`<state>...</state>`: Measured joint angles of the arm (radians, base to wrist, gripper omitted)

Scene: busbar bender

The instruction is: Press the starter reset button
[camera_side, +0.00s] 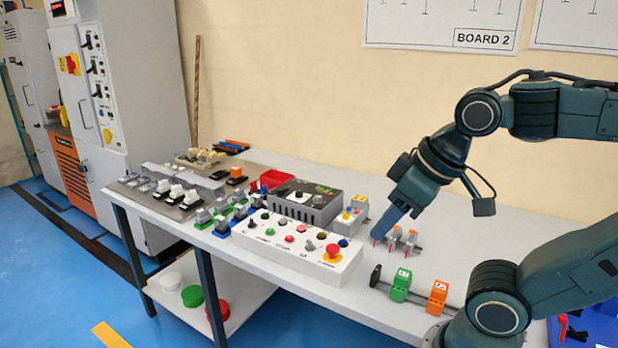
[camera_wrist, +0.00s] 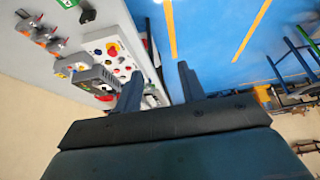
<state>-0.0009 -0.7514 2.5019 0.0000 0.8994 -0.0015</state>
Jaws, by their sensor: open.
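My gripper (camera_side: 388,222) points down and left above the table, right of a small grey device (camera_side: 352,214) with red and yellow parts on it. In the wrist view my gripper (camera_wrist: 159,82) has its two fingers apart with nothing between them. The same small device (camera_wrist: 72,66) shows left of the fingers there. A larger grey box (camera_side: 305,203) with a dark top stands left of the small device. I cannot tell which of the buttons is the starter reset; labels are too small to read.
A white panel (camera_side: 284,243) with coloured buttons and a red mushroom knob (camera_side: 332,253) lies along the front edge. Small red-tipped parts (camera_side: 409,240) stand close to my gripper. Green (camera_side: 400,286) and orange (camera_side: 437,297) blocks sit on a rod in front.

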